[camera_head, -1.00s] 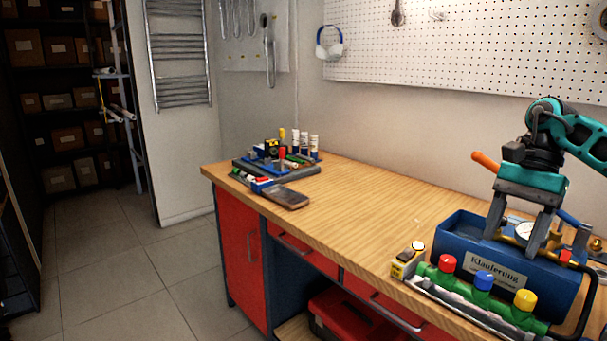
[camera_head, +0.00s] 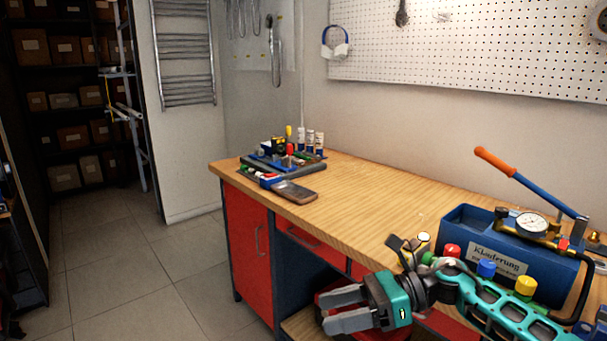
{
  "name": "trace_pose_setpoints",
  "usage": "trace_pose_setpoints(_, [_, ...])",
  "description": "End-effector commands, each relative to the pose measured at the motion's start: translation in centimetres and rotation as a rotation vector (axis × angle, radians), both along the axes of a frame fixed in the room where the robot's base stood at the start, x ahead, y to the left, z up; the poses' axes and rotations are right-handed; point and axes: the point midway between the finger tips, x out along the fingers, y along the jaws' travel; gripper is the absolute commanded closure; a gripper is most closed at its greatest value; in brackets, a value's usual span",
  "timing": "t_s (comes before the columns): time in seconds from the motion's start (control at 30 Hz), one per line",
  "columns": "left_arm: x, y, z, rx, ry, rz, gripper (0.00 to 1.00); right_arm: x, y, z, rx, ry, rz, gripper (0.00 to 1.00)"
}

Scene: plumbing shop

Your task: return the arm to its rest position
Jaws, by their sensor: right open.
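My right gripper (camera_head: 342,309) is at the lower middle of the head view, in front of the workbench (camera_head: 375,195) and below its top. Its two grey fingers point left, are spread apart and hold nothing. My teal right arm runs from the lower right to it, across the bench's front edge. It hides part of the manifold with red, blue and yellow caps (camera_head: 487,268). My left gripper is not in view.
A blue box (camera_head: 468,232) labelled "Klauferung", with a gauge (camera_head: 531,225) and an orange-handled lever (camera_head: 520,178), stands at the bench's right. A tray of small parts (camera_head: 283,163) is at the far left end. The bench middle and the floor (camera_head: 165,275) at left are clear.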

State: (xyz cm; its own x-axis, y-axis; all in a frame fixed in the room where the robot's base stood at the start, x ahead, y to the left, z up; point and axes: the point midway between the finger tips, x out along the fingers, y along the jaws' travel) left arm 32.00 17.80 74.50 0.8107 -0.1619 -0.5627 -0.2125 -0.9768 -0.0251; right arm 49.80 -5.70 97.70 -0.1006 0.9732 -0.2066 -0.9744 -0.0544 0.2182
Motion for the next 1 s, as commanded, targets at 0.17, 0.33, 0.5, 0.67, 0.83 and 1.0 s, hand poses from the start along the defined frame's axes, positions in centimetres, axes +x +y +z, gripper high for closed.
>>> trace_pose_setpoints(0.17, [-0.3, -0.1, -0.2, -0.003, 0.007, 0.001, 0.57, -1.4, 3.5, -0.5, 0.319, 0.427, -0.243, 0.39])
trace_pose_setpoints(0.33, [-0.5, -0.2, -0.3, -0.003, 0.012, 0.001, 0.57, -1.6, 3.0, -1.9, 0.607, 0.890, -0.473, 0.39])
trace_pose_setpoints(0.5, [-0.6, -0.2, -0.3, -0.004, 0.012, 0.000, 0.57, -2.3, -0.1, -5.7, 0.895, 1.387, -0.697, 0.39])
trace_pose_setpoints(0.67, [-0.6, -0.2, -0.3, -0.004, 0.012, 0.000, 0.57, -4.9, -4.3, -11.5, 1.179, 1.855, -0.906, 0.39])
trace_pose_setpoints(0.83, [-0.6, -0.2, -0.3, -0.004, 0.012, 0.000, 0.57, -10.5, -8.6, -18.0, 1.494, 2.295, -1.116, 0.39])
trace_pose_setpoints(1.0, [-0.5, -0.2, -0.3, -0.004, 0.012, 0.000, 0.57, -15.9, -11.2, -22.0, -1.530, -2.252, 1.110, 0.39])
